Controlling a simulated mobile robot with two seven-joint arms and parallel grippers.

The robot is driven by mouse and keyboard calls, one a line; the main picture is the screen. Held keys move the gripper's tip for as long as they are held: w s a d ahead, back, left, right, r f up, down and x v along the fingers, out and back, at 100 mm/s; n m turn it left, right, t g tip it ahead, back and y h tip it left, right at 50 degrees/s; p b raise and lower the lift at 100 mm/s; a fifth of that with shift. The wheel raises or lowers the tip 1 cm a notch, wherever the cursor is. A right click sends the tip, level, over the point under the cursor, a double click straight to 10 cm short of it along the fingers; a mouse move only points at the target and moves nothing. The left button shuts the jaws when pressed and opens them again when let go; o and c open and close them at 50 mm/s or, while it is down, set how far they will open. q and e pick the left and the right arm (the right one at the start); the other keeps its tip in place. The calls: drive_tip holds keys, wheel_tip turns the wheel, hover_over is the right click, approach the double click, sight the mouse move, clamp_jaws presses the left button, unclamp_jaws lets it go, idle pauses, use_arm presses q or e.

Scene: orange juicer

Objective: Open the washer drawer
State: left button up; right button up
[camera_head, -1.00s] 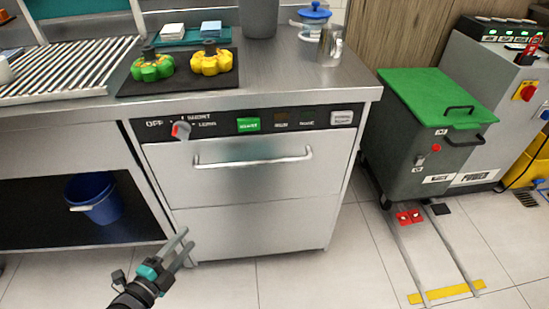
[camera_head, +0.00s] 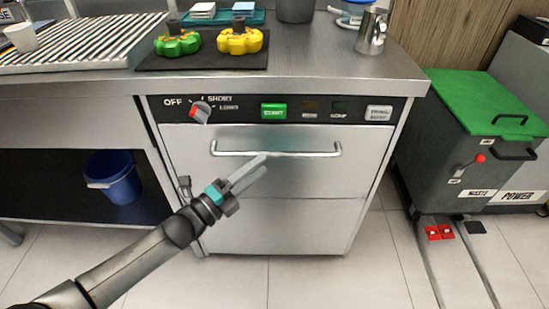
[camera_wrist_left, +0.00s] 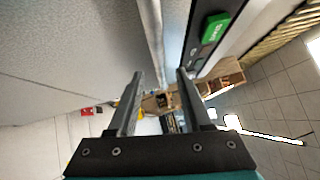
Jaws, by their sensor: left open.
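The washer drawer (camera_head: 335,177) is the steel front under the control panel, and it looks shut. Its long horizontal handle (camera_head: 320,154) runs across the upper part of the front. My left gripper (camera_head: 258,172) is open and empty in front of the drawer, its fingertips just below the handle's middle in the head view. In the left wrist view the gripper's two fingers (camera_wrist_left: 160,85) are spread apart. A pale bar, apparently the handle (camera_wrist_left: 155,30), lines up with the gap between them. I cannot tell how far it is from the fingertips. My right gripper is not in view.
The control panel has a dial (camera_head: 201,111) and a green start button (camera_head: 273,111), also in the left wrist view (camera_wrist_left: 214,28). A green-lidded bin (camera_head: 480,105) stands to the right. A blue bucket (camera_head: 113,177) sits under the counter. The floor before the washer is clear.

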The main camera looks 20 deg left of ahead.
sight(274, 155)
use_arm(q)
drive_tip(key=shift+b+x, duration=0.8)
drive_tip(key=shift+x, duration=2.15)
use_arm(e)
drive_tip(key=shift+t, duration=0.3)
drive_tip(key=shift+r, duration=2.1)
use_arm(q)
clamp_jaws()
